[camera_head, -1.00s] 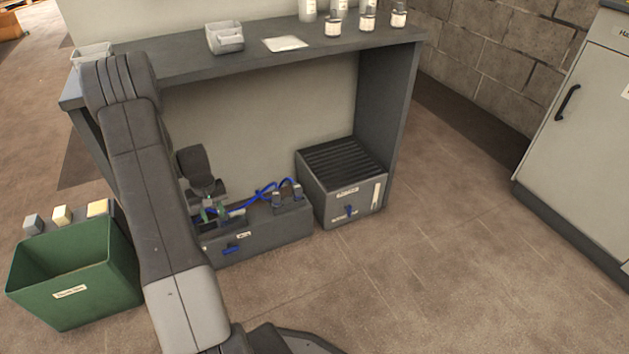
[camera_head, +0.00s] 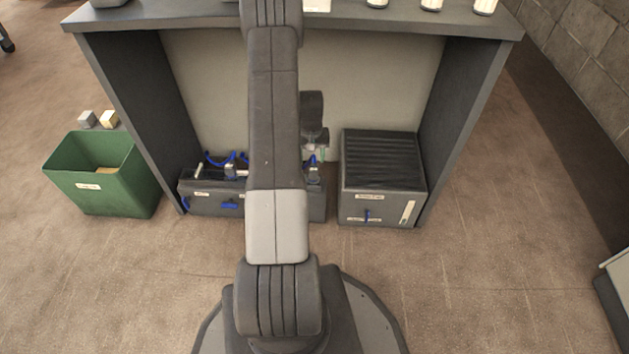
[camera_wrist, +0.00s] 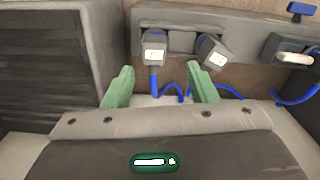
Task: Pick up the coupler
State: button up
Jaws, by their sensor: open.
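Two grey blocks with white labels, which look like couplers, show in the wrist view: one (camera_wrist: 153,47) on a blue hose and one tilted (camera_wrist: 211,50). Both are at the edge of a long grey unit (camera_wrist: 238,32), which stands on the floor under the bench in the head view (camera_head: 205,205). I cannot tell which block is the coupler meant. My gripper (camera_wrist: 161,72) has green fingers, open and empty, pointing toward the blocks; the first block lies beyond the gap between them. In the head view my gripper (camera_head: 317,153) is small and partly hidden by my arm.
A slatted grey box (camera_head: 383,190) stands right of the unit, at left in the wrist view (camera_wrist: 55,60). Bench side panels (camera_head: 150,110) bound the space. A green bin (camera_head: 105,190) is at left, two small blocks (camera_head: 98,119) behind it. Blue hoses (camera_wrist: 175,92) hang near the fingers.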

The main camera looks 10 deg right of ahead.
aim_at(314, 169)
notch_tip(314, 169, down, 3)
jog(key=shift+b, duration=0.3)
jog(key=shift+s+d+f+b, duration=0.2)
jog(key=shift+f+b, duration=0.6)
jog(key=shift+f, duration=0.55)
jog(key=shift+s+d+f+b, duration=0.15)
jog(key=shift+f+b, duration=0.6)
jog(key=shift+f, duration=0.55)
jog(key=shift+w+r, duration=0.1)
jog(key=shift+c, duration=0.2)
grip_shut()
